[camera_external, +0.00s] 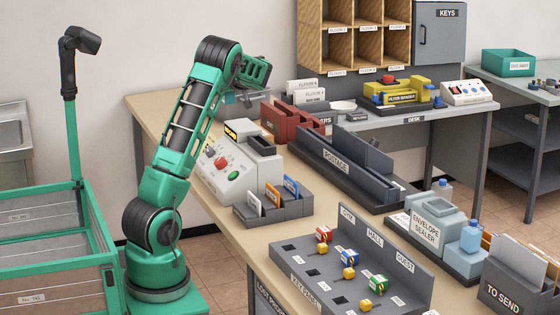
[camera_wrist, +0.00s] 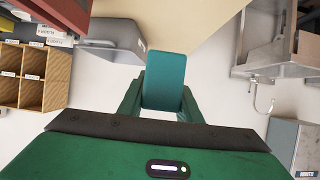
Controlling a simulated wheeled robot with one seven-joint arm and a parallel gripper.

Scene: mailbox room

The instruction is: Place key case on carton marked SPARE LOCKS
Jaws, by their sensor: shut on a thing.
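My gripper (camera_external: 240,97) is raised above the far left part of the long table, near the wall. In the wrist view it is shut on a smooth teal, flat-sided case (camera_wrist: 165,80), which sticks out beyond the fingers. No label shows on it; it may be the key case. In the outside view the held case is small and partly hidden by the gripper. I cannot make out a carton marked SPARE LOCKS in either view.
Red file holder (camera_external: 292,120), label machine (camera_external: 228,172), POSTAGE tray (camera_external: 335,163) and key panel (camera_external: 335,270) crowd the long table. Wooden pigeonholes (camera_external: 355,48) and the grey KEYS cabinet (camera_external: 440,40) stand behind. A green-framed cart (camera_external: 50,207) is at left. The table's far left corner (camera_external: 150,105) is bare.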

